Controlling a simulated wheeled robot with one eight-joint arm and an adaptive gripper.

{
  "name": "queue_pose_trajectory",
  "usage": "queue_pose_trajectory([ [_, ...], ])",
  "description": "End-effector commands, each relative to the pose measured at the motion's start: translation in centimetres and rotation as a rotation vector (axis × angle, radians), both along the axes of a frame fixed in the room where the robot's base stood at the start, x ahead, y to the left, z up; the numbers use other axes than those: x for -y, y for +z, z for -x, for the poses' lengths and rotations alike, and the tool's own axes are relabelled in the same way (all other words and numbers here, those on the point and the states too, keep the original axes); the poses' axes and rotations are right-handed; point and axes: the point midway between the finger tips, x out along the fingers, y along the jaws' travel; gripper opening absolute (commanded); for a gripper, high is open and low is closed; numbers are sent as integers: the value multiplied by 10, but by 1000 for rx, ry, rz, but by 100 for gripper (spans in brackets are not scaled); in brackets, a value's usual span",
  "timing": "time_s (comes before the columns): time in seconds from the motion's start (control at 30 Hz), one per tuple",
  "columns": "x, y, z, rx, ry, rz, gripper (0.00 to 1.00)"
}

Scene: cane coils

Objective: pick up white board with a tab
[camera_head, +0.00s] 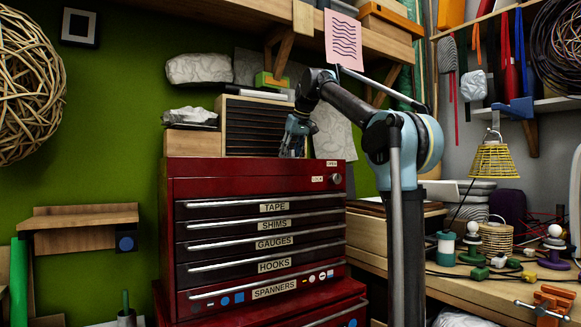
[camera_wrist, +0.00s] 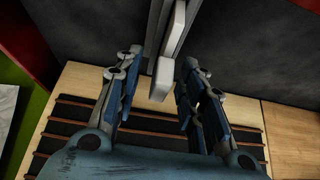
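A narrow white piece (camera_wrist: 179,28), which looks like the white board seen nearly edge-on, shows at the top middle of the wrist view. A short blocky white end, perhaps its tab (camera_wrist: 160,80), sits between my fingers, with a visible gap on both sides. My gripper (camera_head: 292,146) points down over the top of the red tool chest, beside the slotted wooden box. My gripper also shows in the wrist view (camera_wrist: 160,68), with its two blue-grey fingers spread apart and holding nothing. I cannot make out the board in the head view.
The red tool chest (camera_head: 180,184) has labelled drawers. The wooden box with dark slots (camera_head: 222,128) stands on it, close to my gripper. A crumpled grey bundle (camera_head: 190,115) lies to the left. A wooden shelf (camera_head: 235,23) hangs above. A cluttered bench (camera_head: 450,285) stands at right.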

Motion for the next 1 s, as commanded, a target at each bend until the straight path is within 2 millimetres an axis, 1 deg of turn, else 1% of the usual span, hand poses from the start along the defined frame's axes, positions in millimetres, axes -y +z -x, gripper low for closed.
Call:
queue_pose_trajectory([
  [0.07,0,0,0,0,0,0,37],
  [0.1,0,0,0,0,0,0,32],
  [0.17,0,0,0,0,0,0,19],
  [0.2,0,0,0,0,0,0,9],
  [0.23,0,0,0,0,0,0,3],
  [0.27,0,0,0,0,0,0,0],
  [0.67,0,2,0,0,0,0,0],
  [0.83,0,16,0,0,0,0,0],
  [1.0,0,41,0,0,0,0,0],
])
